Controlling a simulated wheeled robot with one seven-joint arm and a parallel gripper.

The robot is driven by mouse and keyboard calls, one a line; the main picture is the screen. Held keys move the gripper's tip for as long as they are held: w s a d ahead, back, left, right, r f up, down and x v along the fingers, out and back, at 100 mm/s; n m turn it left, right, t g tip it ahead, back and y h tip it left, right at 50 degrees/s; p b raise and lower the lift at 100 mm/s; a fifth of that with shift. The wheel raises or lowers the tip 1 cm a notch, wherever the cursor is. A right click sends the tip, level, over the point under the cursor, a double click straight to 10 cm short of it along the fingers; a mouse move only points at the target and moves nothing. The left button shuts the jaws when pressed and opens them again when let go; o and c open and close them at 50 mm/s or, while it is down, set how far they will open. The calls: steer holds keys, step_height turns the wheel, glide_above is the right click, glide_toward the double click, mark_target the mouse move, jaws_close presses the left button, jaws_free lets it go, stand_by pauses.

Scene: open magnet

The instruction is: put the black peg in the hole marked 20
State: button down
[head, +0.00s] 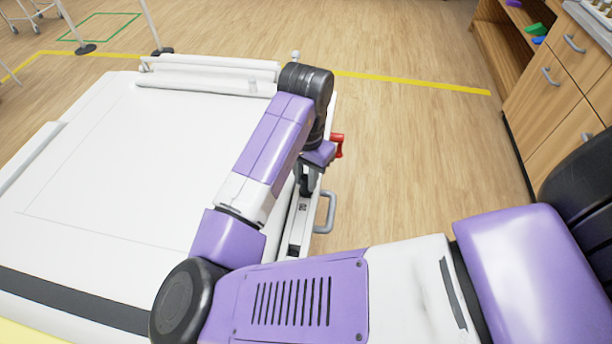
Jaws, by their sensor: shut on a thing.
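My gripper (307,182) points down over the right side edge of the white table, small and partly covered by my own wrist. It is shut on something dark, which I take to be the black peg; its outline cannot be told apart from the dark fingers. Below the gripper, a narrow pale strip (299,226) with small dark marks runs along the table's side. I cannot read a number 20 or make out a hole there. Whether the peg touches the strip cannot be told.
The white table (110,170) has a bare flat top and a raised white bar (208,75) at its far end. A grey side handle (327,212) and a red part (338,145) are close to my gripper. Wooden cabinets (545,85) stand right; the floor between is clear.

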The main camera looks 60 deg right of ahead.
steer(key=c, duration=1.2)
jaws_free()
steer(key=shift+o, duration=0.2)
steer(key=shift+r, duration=0.1)
